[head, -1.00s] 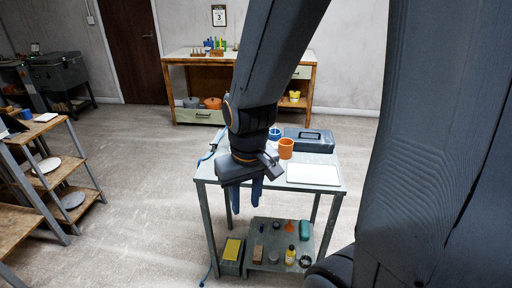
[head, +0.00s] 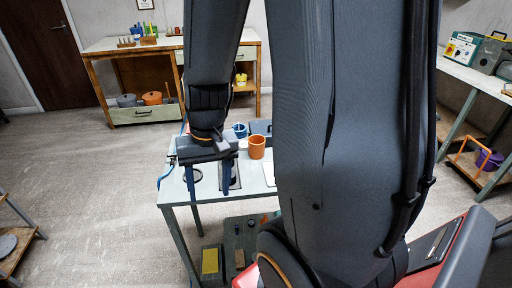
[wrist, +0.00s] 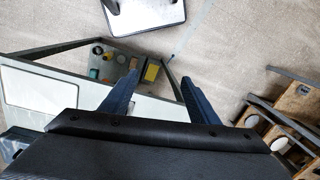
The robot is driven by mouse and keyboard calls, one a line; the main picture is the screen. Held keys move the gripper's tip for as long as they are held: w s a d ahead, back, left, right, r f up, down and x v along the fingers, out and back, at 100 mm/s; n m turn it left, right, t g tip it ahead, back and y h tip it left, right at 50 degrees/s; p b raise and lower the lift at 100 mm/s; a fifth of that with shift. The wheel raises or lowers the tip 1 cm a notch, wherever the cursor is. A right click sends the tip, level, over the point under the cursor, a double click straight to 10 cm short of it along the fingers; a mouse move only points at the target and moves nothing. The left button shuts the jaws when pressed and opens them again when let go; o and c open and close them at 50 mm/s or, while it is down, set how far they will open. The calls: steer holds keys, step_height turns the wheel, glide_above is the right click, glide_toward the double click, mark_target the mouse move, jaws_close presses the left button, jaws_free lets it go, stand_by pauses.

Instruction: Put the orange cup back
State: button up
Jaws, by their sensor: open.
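The orange cup (head: 257,147) stands upright on the small worktable (head: 178,190), right of my gripper in the head view. My gripper (head: 209,188) is open and empty, its two blue fingers pointing down over the front left of the table, apart from the cup. In the wrist view my open gripper (wrist: 160,76) has nothing between its fingers, and I cannot make out the cup there.
The lower shelf holds small items, including a yellow block (head: 210,261).

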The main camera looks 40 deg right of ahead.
steer(key=w+d+f+m+y+b, duration=0.1)
steer(key=d+f+m+y, duration=0.3)
steer(key=m, duration=0.5)
steer(key=m+t+h+b, duration=0.1)
steer(key=m+t+b, duration=0.2)
steer(key=m+t, duration=1.4)
glide_toward(251, 141)
steer(key=s+r+m+g, duration=0.1)
steer(key=r, duration=0.1)
steer(key=s+r+m+g, duration=0.2)
steer(key=shift+a, duration=0.1)
steer(key=shift+w+d+h, duration=0.15)
steer(key=shift+d+h, duration=0.1)
steer(key=shift+h, duration=0.05)
steer(key=p+x, duration=0.3)
steer(key=x, duration=0.4)
steer(key=shift+w+f, duration=0.1)
steer(key=shift+w, duration=0.1)
steer(key=shift+c, duration=0.3)
